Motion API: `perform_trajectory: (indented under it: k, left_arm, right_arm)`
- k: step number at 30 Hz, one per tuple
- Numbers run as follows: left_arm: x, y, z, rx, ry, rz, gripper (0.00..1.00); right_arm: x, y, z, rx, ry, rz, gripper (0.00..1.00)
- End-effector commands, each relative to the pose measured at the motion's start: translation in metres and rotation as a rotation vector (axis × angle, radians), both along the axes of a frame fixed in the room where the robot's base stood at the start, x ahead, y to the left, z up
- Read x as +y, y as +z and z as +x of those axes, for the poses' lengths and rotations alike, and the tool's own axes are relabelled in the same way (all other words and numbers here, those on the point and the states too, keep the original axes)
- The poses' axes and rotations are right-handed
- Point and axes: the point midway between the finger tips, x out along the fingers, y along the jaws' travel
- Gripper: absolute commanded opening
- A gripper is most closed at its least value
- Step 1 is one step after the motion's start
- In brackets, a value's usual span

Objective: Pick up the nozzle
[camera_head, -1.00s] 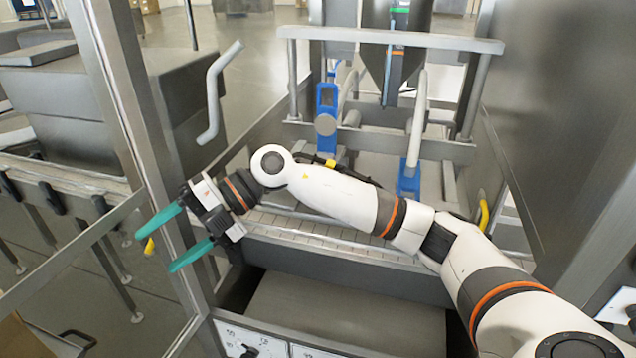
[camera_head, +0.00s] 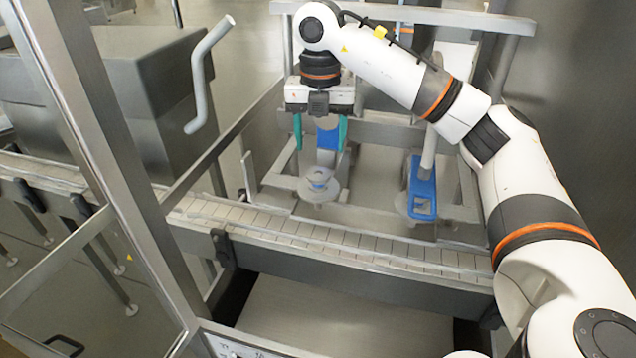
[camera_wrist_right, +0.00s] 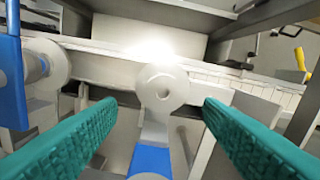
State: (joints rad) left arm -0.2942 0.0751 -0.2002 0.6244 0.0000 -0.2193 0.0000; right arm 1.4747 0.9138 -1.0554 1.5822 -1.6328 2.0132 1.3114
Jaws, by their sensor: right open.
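A pale grey round-ended piece, which looks like the nozzle (camera_head: 319,184), is at the front end of a blue part (camera_head: 328,139) beyond the conveyor. My right gripper (camera_head: 320,132) is open above and behind it, pointing down, with its teal fingers on either side of the blue part. In the right wrist view, the nozzle (camera_wrist_right: 162,88) is seen centred between the open gripper fingers (camera_wrist_right: 160,118), ahead of their tips. The fingers hold nothing. My left gripper is not in view.
A second blue part (camera_head: 422,187) with a similar round end stands to the right. The conveyor belt (camera_head: 310,236) runs across in front. A metal crossbar (camera_head: 440,17) spans the top, and a bent grey handle (camera_head: 205,75) is at left.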

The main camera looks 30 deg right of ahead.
Motion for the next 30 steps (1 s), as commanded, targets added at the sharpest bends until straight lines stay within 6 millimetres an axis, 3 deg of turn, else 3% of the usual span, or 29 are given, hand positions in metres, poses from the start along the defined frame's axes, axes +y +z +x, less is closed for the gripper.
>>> perform_trajectory:
  k: [1, 6, 13, 21, 30]
  left_arm:
    - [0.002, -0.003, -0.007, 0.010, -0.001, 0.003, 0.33]
    - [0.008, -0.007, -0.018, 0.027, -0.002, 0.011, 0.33]
    - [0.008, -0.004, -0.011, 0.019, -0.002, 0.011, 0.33]
    - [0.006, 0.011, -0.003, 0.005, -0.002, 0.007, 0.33]
    - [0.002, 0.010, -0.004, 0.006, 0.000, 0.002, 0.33]
  right_arm:
    - [0.001, -0.013, 0.000, 0.005, 0.003, 0.002, 0.61]
    - [0.001, -0.035, 0.000, 0.003, 0.004, 0.003, 0.61]
    - [0.001, -0.050, 0.002, 0.002, 0.004, 0.004, 0.61]
    - [-0.002, -0.087, 0.007, 0.003, 0.004, 0.003, 0.61]
    - [-0.002, -0.094, 0.008, -0.002, 0.005, 0.003, 0.61]
